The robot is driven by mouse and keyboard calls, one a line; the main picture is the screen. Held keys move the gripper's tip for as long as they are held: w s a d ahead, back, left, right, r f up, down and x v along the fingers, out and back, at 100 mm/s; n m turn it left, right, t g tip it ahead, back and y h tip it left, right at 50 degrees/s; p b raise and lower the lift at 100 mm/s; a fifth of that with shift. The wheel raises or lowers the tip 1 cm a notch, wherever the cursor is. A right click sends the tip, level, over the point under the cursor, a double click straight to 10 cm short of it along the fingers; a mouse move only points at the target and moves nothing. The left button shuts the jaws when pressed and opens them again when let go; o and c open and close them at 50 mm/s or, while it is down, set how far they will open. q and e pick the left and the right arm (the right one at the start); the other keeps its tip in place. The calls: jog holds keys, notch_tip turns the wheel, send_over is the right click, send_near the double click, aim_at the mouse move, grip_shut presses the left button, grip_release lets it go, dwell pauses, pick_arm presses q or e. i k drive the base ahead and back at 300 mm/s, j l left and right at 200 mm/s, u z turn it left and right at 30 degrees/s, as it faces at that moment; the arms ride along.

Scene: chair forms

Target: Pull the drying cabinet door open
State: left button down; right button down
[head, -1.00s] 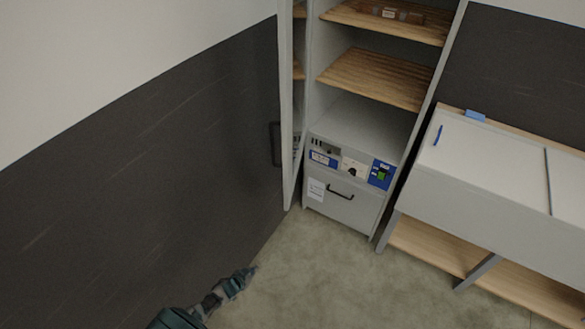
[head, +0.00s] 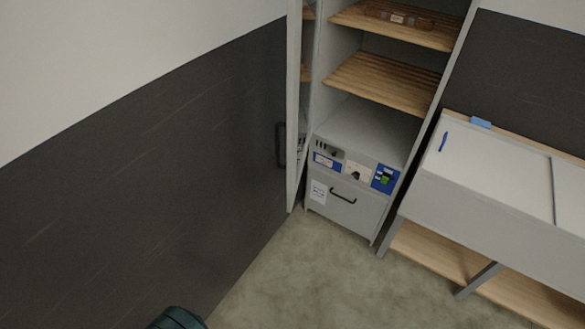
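The tall grey drying cabinet (head: 361,126) stands in the corner with its slatted wooden shelves showing. Its door (head: 294,110) is swung open to the left, seen nearly edge-on close to the dark wall. A dark bar handle (head: 281,145) shows on the door's wall side. Nothing touches the door or the handle. A dark teal part of my arm shows at the bottom edge. Neither gripper is in the picture.
A lower drawer front with a black handle (head: 343,196) sits under the cabinet's control panel (head: 354,172). A white-topped bench (head: 487,170) with a wooden lower shelf stands at the right. The floor (head: 300,275) in front is clear.

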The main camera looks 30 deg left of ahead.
aim_at(305, 23)
jog(key=i+l+u, duration=0.4)
jog(key=l, duration=0.25)
jog(key=i+l+u, duration=0.25)
jog(key=k+l, duration=0.1)
